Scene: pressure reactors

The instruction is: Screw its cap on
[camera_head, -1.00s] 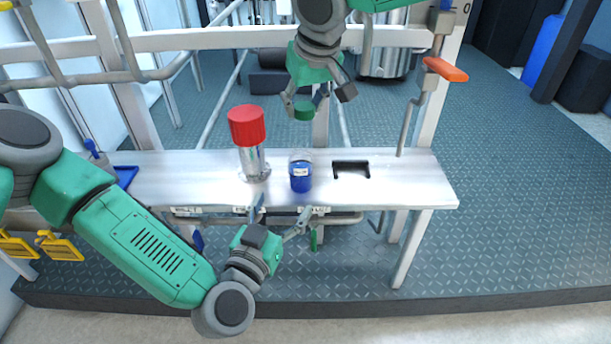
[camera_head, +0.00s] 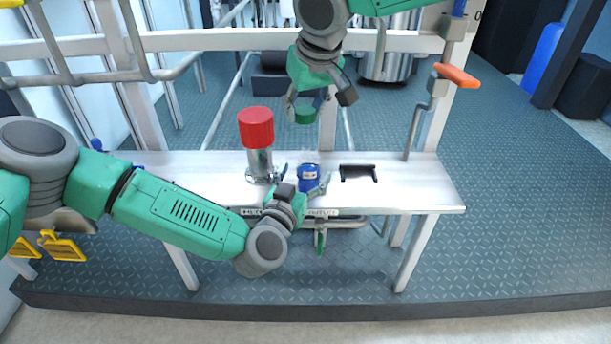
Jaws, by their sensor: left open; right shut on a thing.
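The blue jar (camera_head: 308,177) stands upright and uncapped on the metal shelf (camera_head: 420,190), between the red-topped cylinder and a black holder. My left gripper (camera_head: 306,183) is open at the jar, its fingers on either side of it; whether they touch it I cannot tell. The gripper hides part of the jar's lower side. The green cap (camera_head: 305,115) is in my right gripper (camera_head: 306,108), which is shut on it and holds it above and behind the jar, apart from it.
The red-topped cylinder (camera_head: 257,130) stands close to the left of the jar. A black holder (camera_head: 358,173) is to the right. An orange-handled lever (camera_head: 457,75) rises at the right end. The shelf's right end is clear.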

